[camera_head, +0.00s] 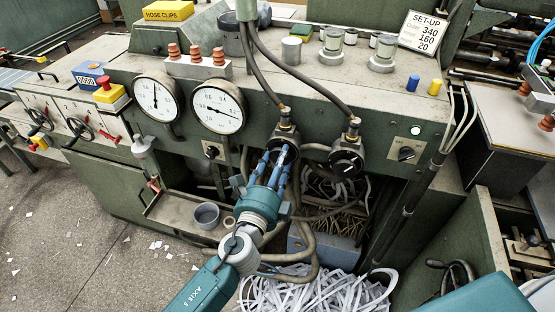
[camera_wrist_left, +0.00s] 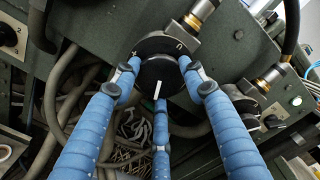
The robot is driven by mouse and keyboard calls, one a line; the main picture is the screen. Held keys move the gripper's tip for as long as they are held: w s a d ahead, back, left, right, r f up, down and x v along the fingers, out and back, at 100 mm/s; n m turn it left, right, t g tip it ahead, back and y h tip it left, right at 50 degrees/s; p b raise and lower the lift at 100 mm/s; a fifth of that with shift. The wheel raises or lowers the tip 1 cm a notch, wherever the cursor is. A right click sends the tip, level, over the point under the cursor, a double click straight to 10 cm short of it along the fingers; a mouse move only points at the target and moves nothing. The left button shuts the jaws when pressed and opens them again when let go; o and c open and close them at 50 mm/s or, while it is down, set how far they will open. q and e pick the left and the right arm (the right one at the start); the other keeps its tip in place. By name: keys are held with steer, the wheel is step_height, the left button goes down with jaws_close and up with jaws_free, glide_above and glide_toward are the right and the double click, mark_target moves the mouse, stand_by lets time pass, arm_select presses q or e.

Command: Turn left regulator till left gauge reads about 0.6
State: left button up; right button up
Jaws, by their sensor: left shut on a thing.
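The left regulator (camera_head: 283,136) is a dark round knob under a brass fitting with a hose, on the green machine front. My left gripper (camera_head: 273,168) is shut on this knob, its blue fingers around it. In the left wrist view the black knob (camera_wrist_left: 160,77) sits between three blue fingers (camera_wrist_left: 158,85), and its white mark points almost straight down. The left gauge (camera_head: 157,98) has a white dial with its needle nearly upright; the small numbers are hard to read. The right gauge (camera_head: 218,107) has its needle pointing left. My right gripper is out of view.
The right regulator (camera_head: 347,158) is close to the right of the gripped knob. Hoses (camera_head: 303,75) loop above and below. A bin of paper strips (camera_head: 315,291) stands below. A set-up card (camera_head: 423,32) stands on top. A small switch (camera_head: 211,150) is left of the knob.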

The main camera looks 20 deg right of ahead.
arm_select(q)
steer(key=m, duration=0.4)
steer(key=shift+s+d+p, duration=0.1)
steer(key=shift+p, duration=0.3)
steer(key=shift+f, duration=0.15)
steer(key=o, duration=1.2)
steer(key=shift+c, duration=0.2)
steer(key=v, duration=1.2)
